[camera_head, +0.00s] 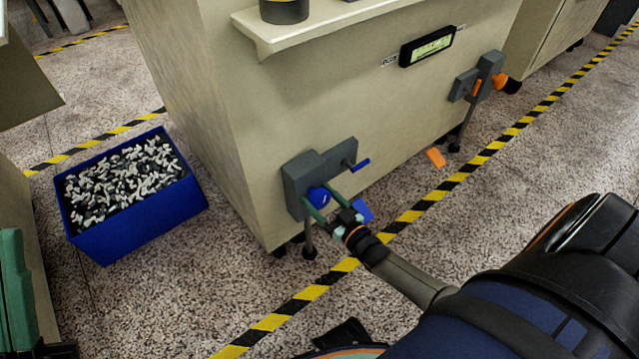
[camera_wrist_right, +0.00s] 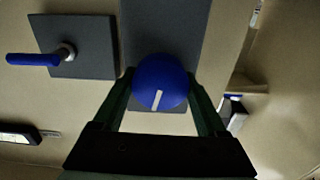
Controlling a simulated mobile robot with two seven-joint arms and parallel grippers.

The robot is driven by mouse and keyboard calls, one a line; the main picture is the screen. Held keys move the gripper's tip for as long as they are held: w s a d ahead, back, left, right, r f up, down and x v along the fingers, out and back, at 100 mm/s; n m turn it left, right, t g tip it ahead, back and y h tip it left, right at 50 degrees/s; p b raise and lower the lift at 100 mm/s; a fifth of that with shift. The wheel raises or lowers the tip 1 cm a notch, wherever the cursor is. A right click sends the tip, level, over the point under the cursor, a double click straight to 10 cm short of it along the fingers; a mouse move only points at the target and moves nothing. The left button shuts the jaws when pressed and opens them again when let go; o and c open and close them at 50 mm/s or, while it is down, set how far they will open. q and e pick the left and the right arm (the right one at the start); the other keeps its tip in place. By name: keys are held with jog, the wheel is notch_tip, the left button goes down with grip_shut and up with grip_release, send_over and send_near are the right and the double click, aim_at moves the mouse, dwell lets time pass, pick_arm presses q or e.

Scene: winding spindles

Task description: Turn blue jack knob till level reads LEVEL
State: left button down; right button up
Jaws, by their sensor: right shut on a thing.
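The blue jack knob (camera_head: 319,197) sits on a grey jack bracket (camera_head: 297,176) at the machine's near lower corner. In the right wrist view the knob (camera_wrist_right: 160,82) is round with a white mark slanting slightly. My right gripper (camera_head: 330,205) is shut on the knob, with its green fingers (camera_wrist_right: 117,103) on either side of it. The level display (camera_head: 432,46) is a black-framed screen high on the machine's face; its text is too small to read. My left gripper is not in view.
A blue-handled lever (camera_head: 358,164) sits beside the knob. An orange knob (camera_head: 506,84) and orange lever are on another jack at right. A blue tag (camera_head: 363,211) and orange tag (camera_head: 436,157) show low down.

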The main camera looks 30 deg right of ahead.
jog(key=m, duration=0.2)
jog(key=shift+m, duration=0.4)
jog(key=m, duration=0.3)
jog(key=shift+m, duration=0.3)
jog(key=m, duration=0.5)
jog(key=shift+d+f+m+b, duration=0.1)
jog(key=shift+m+b, duration=0.2)
jog(key=shift+b, duration=0.05)
jog(key=o, duration=1.3)
jog(key=shift+s, duration=0.1)
jog(key=s+d+p, duration=0.1)
jog(key=s+p, duration=0.2)
jog(key=s, duration=0.9)
jog(key=shift+s, duration=0.15)
